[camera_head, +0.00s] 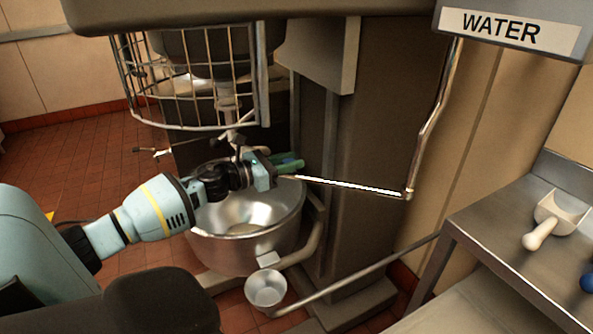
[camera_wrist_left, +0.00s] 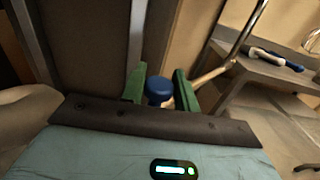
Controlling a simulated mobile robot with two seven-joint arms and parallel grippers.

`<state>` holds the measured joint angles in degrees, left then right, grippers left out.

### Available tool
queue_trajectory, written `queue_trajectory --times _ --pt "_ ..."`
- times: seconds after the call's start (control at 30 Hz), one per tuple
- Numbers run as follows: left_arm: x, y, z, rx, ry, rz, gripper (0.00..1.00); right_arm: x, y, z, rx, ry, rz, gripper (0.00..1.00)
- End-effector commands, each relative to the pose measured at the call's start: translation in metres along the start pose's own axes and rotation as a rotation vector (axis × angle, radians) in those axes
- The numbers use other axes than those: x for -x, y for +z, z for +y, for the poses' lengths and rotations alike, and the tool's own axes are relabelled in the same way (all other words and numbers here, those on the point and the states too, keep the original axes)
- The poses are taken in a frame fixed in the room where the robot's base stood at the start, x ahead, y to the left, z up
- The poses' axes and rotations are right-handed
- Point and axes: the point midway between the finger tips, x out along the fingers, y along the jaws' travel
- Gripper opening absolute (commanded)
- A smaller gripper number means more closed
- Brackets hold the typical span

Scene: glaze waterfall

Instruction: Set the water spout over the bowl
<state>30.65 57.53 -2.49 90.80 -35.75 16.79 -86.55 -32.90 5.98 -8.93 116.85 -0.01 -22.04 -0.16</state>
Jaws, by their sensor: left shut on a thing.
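The water spout (camera_head: 350,186) is a thin metal pipe that hangs from the box marked WATER and bends sideways toward the bowl. The steel mixing bowl (camera_head: 285,226) stands under the mixer head. My left gripper (camera_head: 290,164) is at the spout's free end, over the bowl's back right rim in the head view. Its green fingers are shut on the blue knob (camera_wrist_left: 159,90) there, seen between them in the left wrist view. The gripper hides the very tip of the spout. My right gripper is not in view.
A wire guard (camera_head: 190,90) hangs above the bowl. The mixer column (camera_head: 375,130) stands behind the spout. A steel table (camera_head: 500,225) at right holds a white scoop (camera_head: 553,217) and a blue thing (camera_head: 587,283).

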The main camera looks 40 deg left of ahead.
Motion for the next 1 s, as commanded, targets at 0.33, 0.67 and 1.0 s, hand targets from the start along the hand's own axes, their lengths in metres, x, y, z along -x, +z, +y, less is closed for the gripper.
queue_trajectory --times 0.33,0.67,1.0 --pt "0.001 0.0002 0.0022 0.001 -0.004 0.0 0.0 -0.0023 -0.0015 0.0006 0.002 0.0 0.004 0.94" --pt "0.0009 -0.0001 0.0018 0.001 -0.004 0.001 0.5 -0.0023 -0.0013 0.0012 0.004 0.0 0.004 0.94" --pt "0.0047 -0.0014 0.0014 0.001 -0.004 0.002 0.5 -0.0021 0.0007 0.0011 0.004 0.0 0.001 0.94"
